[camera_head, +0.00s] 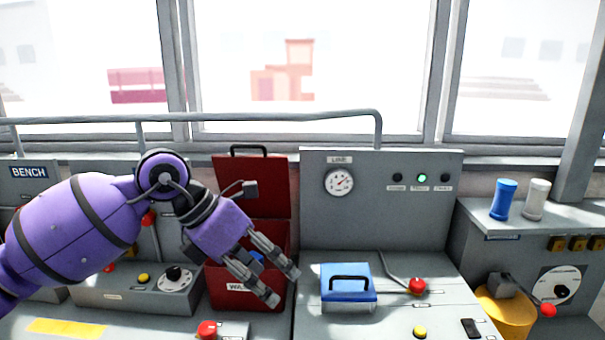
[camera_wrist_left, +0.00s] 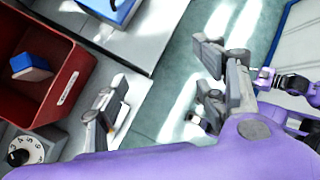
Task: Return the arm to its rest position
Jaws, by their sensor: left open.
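My left arm, purple with dark bands, reaches in from the left in the head view. Its gripper (camera_head: 283,285) points down and to the right, in front of the red box (camera_head: 222,292) and left of the blue-lidded case. The two grey fingers are apart with nothing between them. In the left wrist view the fingers of this gripper (camera_wrist_left: 160,85) are also spread wide and empty. My right gripper does not show in the head view.
The red box has its lid (camera_head: 250,185) raised; a blue block (camera_wrist_left: 31,67) lies inside. A blue-lidded case (camera_head: 347,283) with a black handle stands right of it. Red knobs (camera_head: 417,286), a grey gauge panel (camera_head: 390,215) and a rail (camera_head: 250,116) are near.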

